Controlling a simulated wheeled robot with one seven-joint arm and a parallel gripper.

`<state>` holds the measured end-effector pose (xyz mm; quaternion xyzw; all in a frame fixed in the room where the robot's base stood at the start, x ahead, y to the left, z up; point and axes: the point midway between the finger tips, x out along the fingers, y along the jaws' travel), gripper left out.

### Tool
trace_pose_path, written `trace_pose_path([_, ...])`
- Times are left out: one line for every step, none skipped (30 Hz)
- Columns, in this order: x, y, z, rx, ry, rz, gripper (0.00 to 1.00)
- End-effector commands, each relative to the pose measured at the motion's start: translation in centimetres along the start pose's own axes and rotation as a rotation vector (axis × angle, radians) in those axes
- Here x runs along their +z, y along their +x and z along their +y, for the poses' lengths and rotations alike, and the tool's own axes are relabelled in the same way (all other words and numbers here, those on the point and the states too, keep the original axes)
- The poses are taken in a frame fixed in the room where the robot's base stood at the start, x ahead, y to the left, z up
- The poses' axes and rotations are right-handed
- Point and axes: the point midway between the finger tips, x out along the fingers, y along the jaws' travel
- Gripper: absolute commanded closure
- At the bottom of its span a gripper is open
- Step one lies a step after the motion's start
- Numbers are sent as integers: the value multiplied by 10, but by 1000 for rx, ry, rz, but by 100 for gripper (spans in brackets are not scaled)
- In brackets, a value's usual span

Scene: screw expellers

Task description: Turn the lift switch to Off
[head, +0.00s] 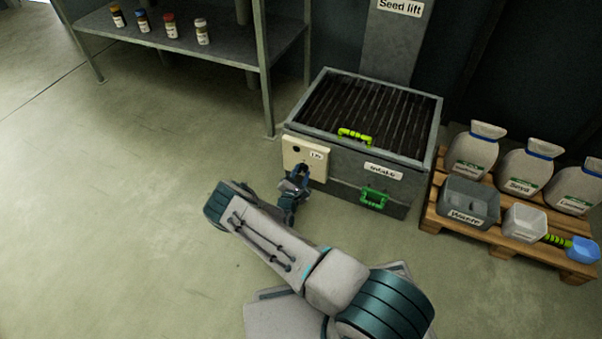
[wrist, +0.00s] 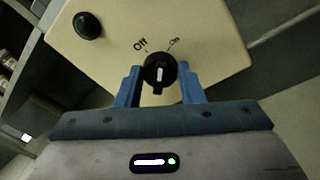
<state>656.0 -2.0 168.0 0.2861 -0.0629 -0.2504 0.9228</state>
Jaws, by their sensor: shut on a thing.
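The lift switch (wrist: 160,72) is a round black knob with a white pointer line, on a cream panel (wrist: 200,30). In the wrist view the labels "Off" and "On" stand above it, Off to the left and On to the right. The pointer stands nearly straight up in the picture, between the two labels. My gripper (wrist: 159,82) is shut on the knob, one blue finger on each side. In the head view the cream panel (head: 296,150) is on the left front of the seed lift box, and my gripper (head: 299,178) is at it, hiding the knob.
A dark round button or lamp (wrist: 88,25) sits on the panel. A pallet (head: 470,232) with sacks and tubs stands right. A shelf (head: 230,48) with jars stands behind left. Left floor is clear.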

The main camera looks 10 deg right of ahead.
Motion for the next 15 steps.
trace_pose_path([1, -1, 2, -3, -43, 5, 88])
trace_pose_path([1, -1, 1, -6, -71, 7, 88])
trace_pose_path([1, -1, 2, -8, -109, 10, 88])
trace_pose_path([1, -1, 2, -10, -138, 12, 88])
trace_pose_path([0, -1, 2, -13, -167, 15, 88])
trace_pose_path([0, 0, 2, -16, -205, 18, 88])
trace_pose_path([0, 0, 2, -18, -233, 19, 88])
trace_pose_path([0, -1, 2, -20, -261, 21, 88])
trace_pose_path([0, -1, 2, -23, -299, 24, 88])
trace_pose_path([0, -1, 2, -26, -327, 27, 88])
trace_pose_path([0, -1, 3, -28, -354, 29, 88])
trace_pose_path([0, -1, 3, -31, -391, 32, 88])
trace_pose_path([0, -1, 3, -33, -417, 33, 88])
trace_pose_path([0, 0, 3, -36, -443, 35, 88])
trace_pose_path([0, 0, 3, -39, -477, 38, 88])
